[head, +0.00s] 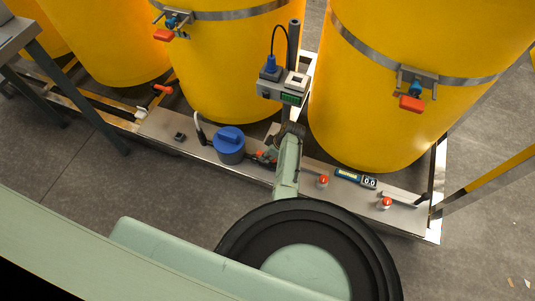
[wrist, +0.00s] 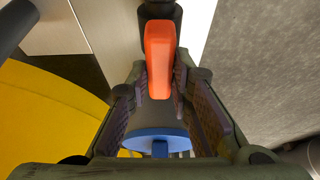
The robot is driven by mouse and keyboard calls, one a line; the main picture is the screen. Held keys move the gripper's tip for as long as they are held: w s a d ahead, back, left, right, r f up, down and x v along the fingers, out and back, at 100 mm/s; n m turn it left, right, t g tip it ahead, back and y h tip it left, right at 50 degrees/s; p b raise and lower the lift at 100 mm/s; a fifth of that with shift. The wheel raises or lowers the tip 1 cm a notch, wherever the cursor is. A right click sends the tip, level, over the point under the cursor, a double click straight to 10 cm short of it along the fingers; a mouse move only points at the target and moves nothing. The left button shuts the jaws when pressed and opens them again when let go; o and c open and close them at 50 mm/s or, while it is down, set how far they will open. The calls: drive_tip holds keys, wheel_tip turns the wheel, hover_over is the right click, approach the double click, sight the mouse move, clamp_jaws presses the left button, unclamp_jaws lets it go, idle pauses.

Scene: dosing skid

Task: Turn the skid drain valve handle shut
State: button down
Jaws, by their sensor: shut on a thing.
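An orange-red valve handle (wrist: 160,60) sits between the two fingers of my gripper (wrist: 160,85) in the wrist view. Its far end meets a dark round fitting. My gripper is shut on the handle, with a finger along each side. In the head view, my gripper (head: 269,157) is low at the skid's front deck, just right of the blue-topped unit. Only a small red part of the handle (head: 260,154) shows there. My arm and gripper hide most of the valve, so I cannot tell the handle's exact angle to its pipe.
The blue-topped unit (head: 229,143) stands close left of my gripper. A post with a grey box (head: 284,87) rises behind it. Yellow tanks (head: 400,60) line the back. Two red buttons (head: 323,181) and a display (head: 355,179) are on the deck to the right. Open floor lies in front.

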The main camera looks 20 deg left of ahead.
drive_tip(key=m, duration=0.2)
drive_tip(key=m+t+p, duration=0.1)
drive_tip(key=m, duration=0.1)
drive_tip(key=shift+s+h+p, duration=0.2)
drive_tip(key=shift+h+p, duration=0.1)
drive_tip(key=m+t, duration=0.1)
drive_tip(key=m, duration=0.1)
drive_tip(key=m+t+h+p, duration=0.1)
drive_tip(key=m, duration=0.2)
drive_tip(key=shift+a+p, duration=0.15)
drive_tip(key=shift+p, duration=0.15)
drive_tip(key=m, duration=0.2)
drive_tip(key=m+t+h, duration=0.1)
drive_tip(key=m, duration=0.1)
drive_tip(key=shift+a+m+h, duration=0.1)
drive_tip(key=shift+m+h, duration=0.2)
drive_tip(key=shift+m, duration=0.1)
drive_tip(key=shift+s+m+h+b, duration=0.1)
drive_tip(key=shift+m+h+b, duration=0.55)
drive_tip(key=shift+m, duration=1.45)
drive_tip(key=c, duration=1.4)
unclamp_jaws()
drive_tip(key=shift+c, duration=0.2)
drive_tip(key=shift+r, duration=0.1)
